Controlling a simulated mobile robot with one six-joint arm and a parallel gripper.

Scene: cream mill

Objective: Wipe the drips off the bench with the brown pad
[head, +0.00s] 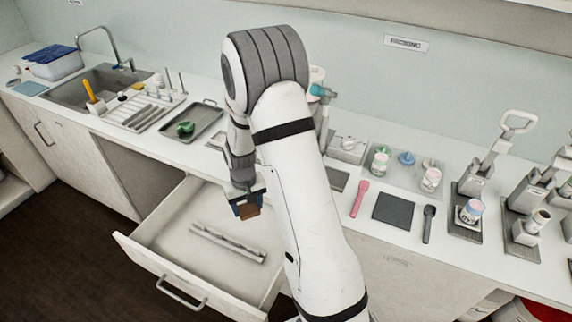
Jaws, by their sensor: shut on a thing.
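My gripper (247,199) points down over the open drawer, in front of the bench edge. It is shut on the brown pad (249,211), a small brown block showing below the fingers. The pad appears to be held above the drawer floor, clear of the bench. The white bench (170,146) runs along the wall behind it. I cannot make out any drips on the bench; my arm hides part of its middle.
The drawer (172,238) stands open with a grey rail inside. On the bench are a sink (90,88), a rack (145,112), a tray (186,130) with a green thing, a dark mat (393,207), a pink spatula (360,196) and lever presses (485,170) at right.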

